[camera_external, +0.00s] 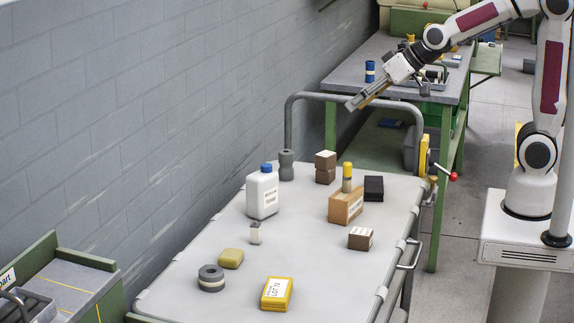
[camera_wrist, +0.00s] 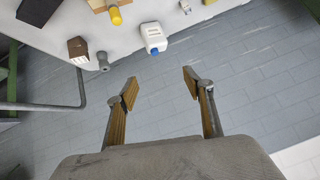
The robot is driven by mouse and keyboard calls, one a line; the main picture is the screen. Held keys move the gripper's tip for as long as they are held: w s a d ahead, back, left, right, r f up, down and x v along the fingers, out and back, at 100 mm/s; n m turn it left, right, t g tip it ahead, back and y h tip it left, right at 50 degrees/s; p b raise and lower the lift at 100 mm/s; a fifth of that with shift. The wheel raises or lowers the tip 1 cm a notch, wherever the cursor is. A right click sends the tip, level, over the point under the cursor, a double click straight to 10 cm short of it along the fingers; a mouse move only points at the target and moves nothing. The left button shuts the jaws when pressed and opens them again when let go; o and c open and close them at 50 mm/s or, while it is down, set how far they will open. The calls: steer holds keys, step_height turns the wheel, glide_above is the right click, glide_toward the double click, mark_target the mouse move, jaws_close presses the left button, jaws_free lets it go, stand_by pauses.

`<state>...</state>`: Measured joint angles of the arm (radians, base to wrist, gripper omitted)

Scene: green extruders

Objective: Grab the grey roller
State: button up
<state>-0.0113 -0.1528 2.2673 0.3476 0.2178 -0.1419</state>
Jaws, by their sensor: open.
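A grey roller (camera_external: 286,165) with a narrowed waist stands upright at the far end of the trolley top, by the rail. It also shows in the wrist view (camera_wrist: 103,62) at the upper left, near the trolley edge. A flat grey roll with a pale band (camera_external: 211,279) lies near the front left. My gripper (camera_external: 355,103) is open and empty, raised above and to the right of the upright roller. In the wrist view my gripper (camera_wrist: 160,84) has its fingers spread, with only the wall behind the gap.
A wooden block (camera_external: 346,206) and black box (camera_external: 374,188) stand farther right.

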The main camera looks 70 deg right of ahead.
steer(key=w+d+f+m+t+h, duration=0.1)
steer(key=w+d+f, duration=0.15)
steer(key=w, duration=0.65)
steer(key=m+h, duration=0.5)
steer(key=h, duration=0.4)
glide_toward(288, 153)
steer(key=shift+s+a+r, duration=0.1)
steer(key=shift+r, duration=0.05)
steer(key=shift+x, duration=3.4)
